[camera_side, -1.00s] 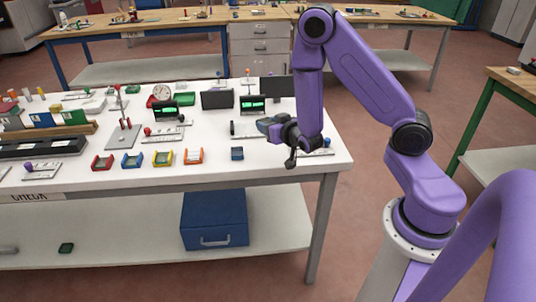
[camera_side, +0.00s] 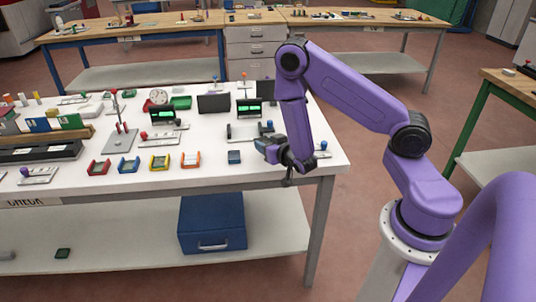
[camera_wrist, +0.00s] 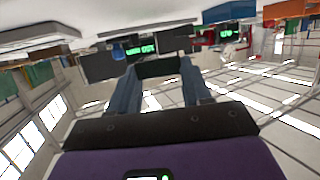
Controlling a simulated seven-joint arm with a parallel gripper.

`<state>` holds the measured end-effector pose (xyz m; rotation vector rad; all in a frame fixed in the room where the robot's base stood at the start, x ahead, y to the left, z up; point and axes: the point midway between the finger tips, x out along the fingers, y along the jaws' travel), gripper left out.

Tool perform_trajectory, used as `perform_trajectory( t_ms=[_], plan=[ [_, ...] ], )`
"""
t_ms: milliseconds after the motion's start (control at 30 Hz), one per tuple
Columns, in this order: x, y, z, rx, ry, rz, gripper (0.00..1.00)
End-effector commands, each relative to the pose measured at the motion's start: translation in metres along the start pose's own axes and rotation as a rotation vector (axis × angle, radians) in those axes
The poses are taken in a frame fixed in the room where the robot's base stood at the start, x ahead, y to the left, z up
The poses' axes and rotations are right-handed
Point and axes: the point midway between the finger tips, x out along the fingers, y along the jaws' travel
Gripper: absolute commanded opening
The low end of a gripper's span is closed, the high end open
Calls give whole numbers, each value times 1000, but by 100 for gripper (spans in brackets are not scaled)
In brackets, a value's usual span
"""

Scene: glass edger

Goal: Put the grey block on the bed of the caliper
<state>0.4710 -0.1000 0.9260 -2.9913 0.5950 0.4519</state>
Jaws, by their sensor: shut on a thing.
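My gripper (camera_side: 266,146) is above the right front part of the white table in the side view. Its fingers point left. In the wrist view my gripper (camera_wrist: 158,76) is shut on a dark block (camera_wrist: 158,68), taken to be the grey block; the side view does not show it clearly. Two rail-like gauges lie on the table. One (camera_side: 240,132) has a blue knob and is just behind and left of my gripper; the other (camera_side: 163,137) has a red knob. I cannot tell which is the caliper. The held block is apart from both.
Green displays (camera_side: 249,108) (camera_side: 163,114) stand behind the gauges. Several coloured trays (camera_side: 160,162) line the front. A stand with a red-topped post (camera_side: 121,140) is farther left. The table's front right corner is clear.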

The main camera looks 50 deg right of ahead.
Motion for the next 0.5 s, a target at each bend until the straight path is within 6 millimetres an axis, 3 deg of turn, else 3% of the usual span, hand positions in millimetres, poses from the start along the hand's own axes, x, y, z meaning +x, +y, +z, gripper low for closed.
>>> perform_trajectory(
  t_ms=[300,500],
  plan=[
    [8,0,29,-1,-2,1,16],
    [11,0,37,0,2,-1,16]
  ],
)
